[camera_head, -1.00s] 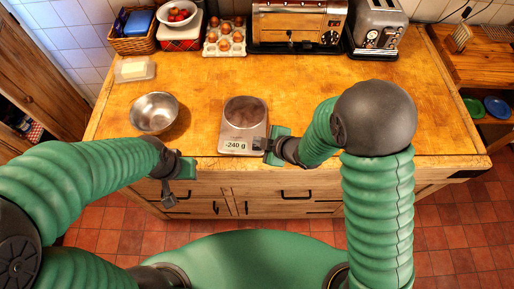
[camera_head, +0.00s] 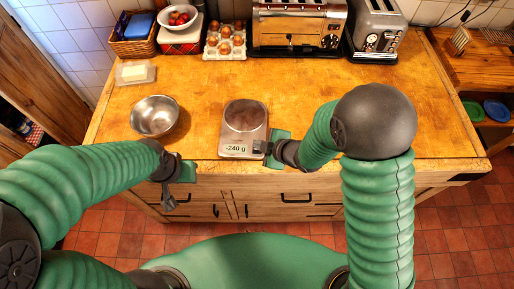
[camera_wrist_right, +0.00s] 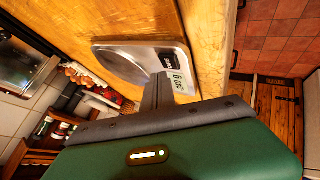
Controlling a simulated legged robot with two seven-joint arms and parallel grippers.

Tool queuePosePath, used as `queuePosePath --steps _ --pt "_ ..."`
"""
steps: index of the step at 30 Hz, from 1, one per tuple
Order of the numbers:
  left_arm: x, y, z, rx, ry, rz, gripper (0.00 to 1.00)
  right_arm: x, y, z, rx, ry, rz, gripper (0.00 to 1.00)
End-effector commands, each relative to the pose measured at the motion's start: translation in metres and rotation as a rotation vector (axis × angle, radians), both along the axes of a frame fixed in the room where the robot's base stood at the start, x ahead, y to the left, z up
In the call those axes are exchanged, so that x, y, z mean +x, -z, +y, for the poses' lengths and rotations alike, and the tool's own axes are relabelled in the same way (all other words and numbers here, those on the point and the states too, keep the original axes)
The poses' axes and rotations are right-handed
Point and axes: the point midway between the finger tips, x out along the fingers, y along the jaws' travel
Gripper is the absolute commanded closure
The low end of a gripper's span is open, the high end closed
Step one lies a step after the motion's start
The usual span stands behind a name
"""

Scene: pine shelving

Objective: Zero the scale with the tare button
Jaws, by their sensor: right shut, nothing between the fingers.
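The kitchen scale (camera_head: 231,130) lies flat near the front edge of the wooden counter. It has a round, dark-looking plate (camera_head: 245,115), and its display (camera_head: 235,149) reads -240 g. My right gripper (camera_head: 261,147) is shut and empty at the scale's front right corner, just right of the display. In the right wrist view the closed fingers (camera_wrist_right: 157,88) overlap the scale (camera_wrist_right: 118,62) beside its display (camera_wrist_right: 178,80). They hide part of its front panel; I cannot make out the tare button or whether the tips touch. My left gripper (camera_head: 168,192) hangs at the counter's front edge, its jaws unclear.
A metal bowl (camera_head: 154,116) stands left of the scale. An egg tray (camera_head: 224,42), a toaster oven (camera_head: 293,30) and a toaster (camera_head: 375,28) line the back. The counter's middle and right are clear.

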Motion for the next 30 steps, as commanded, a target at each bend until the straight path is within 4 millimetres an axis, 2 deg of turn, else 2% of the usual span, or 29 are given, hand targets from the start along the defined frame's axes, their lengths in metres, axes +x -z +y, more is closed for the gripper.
queuePosePath --steps 25,30 --pt "0.0000 0.0001 0.0000 0.000 0.000 0.000 0.64 0.0000 0.0002 0.0000 0.000 0.000 0.000 1.00" --pt "0.0000 0.0061 0.0000 0.000 0.000 0.000 0.64 -0.0006 0.0063 -0.0003 0.000 0.000 0.000 1.00"
